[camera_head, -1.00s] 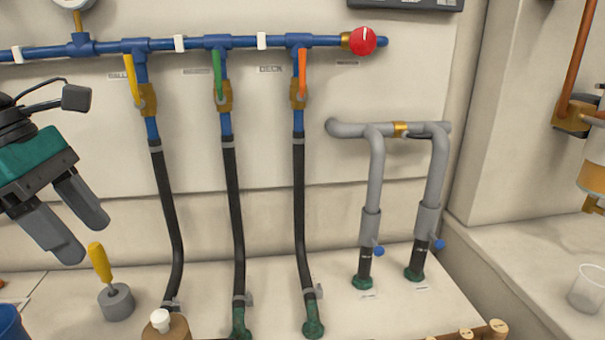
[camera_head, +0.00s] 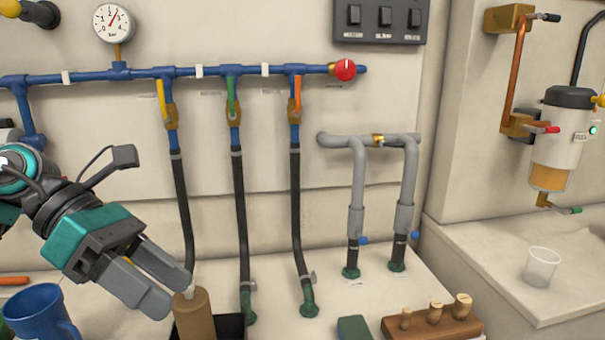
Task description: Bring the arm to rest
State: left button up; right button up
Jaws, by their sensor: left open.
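My left gripper (camera_head: 168,292) reaches in from the left, fingers angled down and to the right. Its two grey fingers stand apart with nothing between them. My right gripper is not in view.
A blue mug (camera_head: 40,313) stands below the left arm. Black hoses (camera_head: 243,220) drop from the blue pipe (camera_head: 206,72) to the counter. A wooden block with plugs (camera_head: 432,325), a green block (camera_head: 354,329) and a clear cup (camera_head: 541,266) are to the right.

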pick_arm(q)
jog(key=w+d+n+t+h, duration=0.3)
jog(key=d+n+t+h, duration=0.1)
jog(key=d+n+h, duration=0.5)
jog(key=w+a+f+n+t+y+p, duration=0.15)
jog(key=f+n+t, duration=0.25)
jog(key=n+t, duration=0.45)
jog(key=w+a+f+n+t+y, duration=0.35)
jog(key=n+t, duration=0.25)
jog(key=n, duration=0.6)
notch_tip(320, 180, down, 13)
jog(key=s+a+n+y, duration=0.2)
jog(key=a+n+y, duration=0.1)
jog(key=n+y, duration=0.65)
jog(key=s+f+n+g+y, duration=0.1)
jog(key=s+f+n+g, duration=0.2)
jog(key=s+f, duration=0.3)
jog(key=s+a+f+n+g+y, duration=0.1)
jog(key=s+f+n+g+y, duration=0.1)
jog(key=s+f+n, duration=0.4)
notch_tip(320, 180, down, 4)
jog(key=shift+f+g, duration=0.1)
jog(key=shift+g, duration=0.55)
